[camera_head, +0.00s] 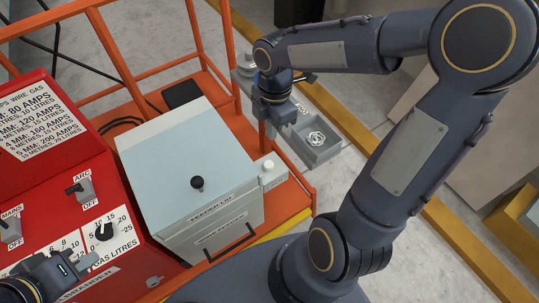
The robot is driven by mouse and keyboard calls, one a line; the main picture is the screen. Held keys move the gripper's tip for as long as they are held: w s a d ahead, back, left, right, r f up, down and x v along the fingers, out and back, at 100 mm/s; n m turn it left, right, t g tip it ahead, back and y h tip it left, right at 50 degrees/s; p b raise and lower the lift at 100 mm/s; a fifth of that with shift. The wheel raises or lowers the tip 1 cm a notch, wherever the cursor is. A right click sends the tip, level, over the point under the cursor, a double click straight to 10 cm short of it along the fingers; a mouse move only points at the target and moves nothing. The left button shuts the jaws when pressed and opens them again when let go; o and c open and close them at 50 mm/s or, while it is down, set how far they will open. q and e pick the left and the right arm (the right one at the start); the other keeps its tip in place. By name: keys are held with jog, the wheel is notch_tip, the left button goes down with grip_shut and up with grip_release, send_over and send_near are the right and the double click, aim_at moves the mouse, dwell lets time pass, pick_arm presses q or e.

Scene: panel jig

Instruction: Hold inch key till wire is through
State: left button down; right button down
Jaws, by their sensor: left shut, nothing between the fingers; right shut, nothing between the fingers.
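A pale blue feeder box (175,150) with a black knob on its lid, marked "FEEDER LID", stands shut on the orange cart. A small white round button (268,166) sits on a grey block at the box's right side; I see no readable label naming it the inch key. My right gripper (269,133) is shut and empty, pointing down above and behind the button, apart from it. My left gripper (90,262) is shut and empty at the lower left, in front of the red welder panel. No wire end is clearly visible.
The red welder (45,150) with switches and a gas dial (104,231) stands left of the feeder. A grey tray (318,152) with a pale nut-like part lies right of my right gripper. Orange cart rails (120,60) rise behind. My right arm crosses the right side.

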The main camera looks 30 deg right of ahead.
aim_at(269, 164)
jog(key=f, duration=0.7)
jog(key=a+f, duration=0.1)
jog(key=f, duration=0.3)
jog(key=shift+s+f, duration=0.15)
jog(key=shift+s, duration=0.15)
